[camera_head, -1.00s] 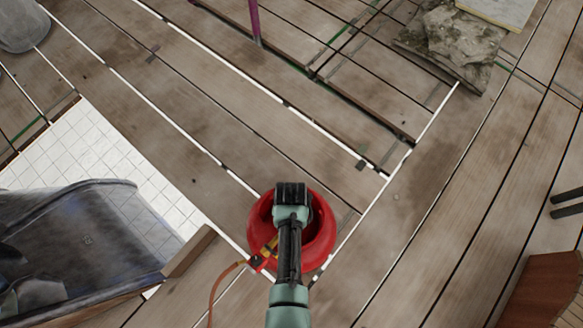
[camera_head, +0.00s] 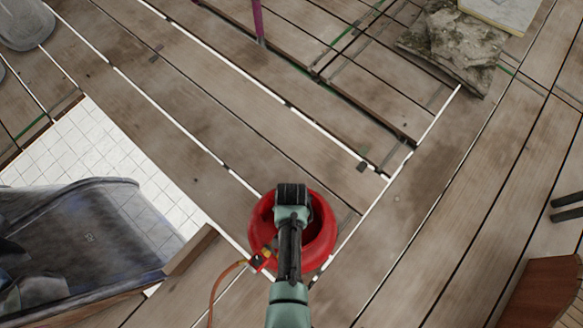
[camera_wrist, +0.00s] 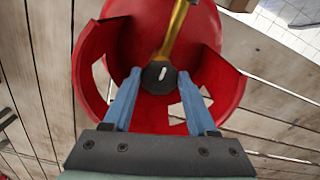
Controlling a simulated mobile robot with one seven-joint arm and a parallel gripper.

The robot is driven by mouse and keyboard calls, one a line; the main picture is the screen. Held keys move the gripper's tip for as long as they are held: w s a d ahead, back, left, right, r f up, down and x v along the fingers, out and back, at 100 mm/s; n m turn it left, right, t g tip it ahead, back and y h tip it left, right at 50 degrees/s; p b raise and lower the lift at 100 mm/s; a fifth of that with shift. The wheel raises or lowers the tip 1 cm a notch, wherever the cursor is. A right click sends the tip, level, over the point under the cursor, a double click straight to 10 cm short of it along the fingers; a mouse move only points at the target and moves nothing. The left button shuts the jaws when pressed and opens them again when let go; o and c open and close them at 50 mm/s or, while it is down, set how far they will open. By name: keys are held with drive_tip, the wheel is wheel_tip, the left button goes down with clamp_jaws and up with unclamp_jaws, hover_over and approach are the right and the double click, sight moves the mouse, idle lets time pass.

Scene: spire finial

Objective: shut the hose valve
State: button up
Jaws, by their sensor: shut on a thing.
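The red gas cylinder (camera_head: 325,233) stands on the plank floor under my arm. In the wrist view its red collar (camera_wrist: 90,62) curves around a dark valve knob (camera_wrist: 159,77) with a light slot mark. A brass fitting (camera_wrist: 177,28) runs up from the knob. My gripper (camera_wrist: 160,84) reaches into the collar, its two blue fingers on either side of the knob, shut on it. In the head view my arm hides the knob and fingers. The orange hose (camera_head: 222,283) leaves the cylinder's left side by a small yellow and red fitting (camera_head: 262,260).
A dark, sheet-like object (camera_head: 85,240) lies at left by white tiles (camera_head: 60,150). Rough stone slabs (camera_head: 452,45) sit at the top right. A purple post (camera_head: 257,18) stands at the top. A brown wooden piece (camera_head: 540,290) is at lower right. Planks right of the cylinder are clear.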

drive_tip(key=o, duration=1.4)
drive_tip(key=shift+c, duration=0.2)
wheel_tip(320, 180, up, 13)
drive_tip(key=p, duration=0.3)
drive_tip(key=shift+p, duration=0.35)
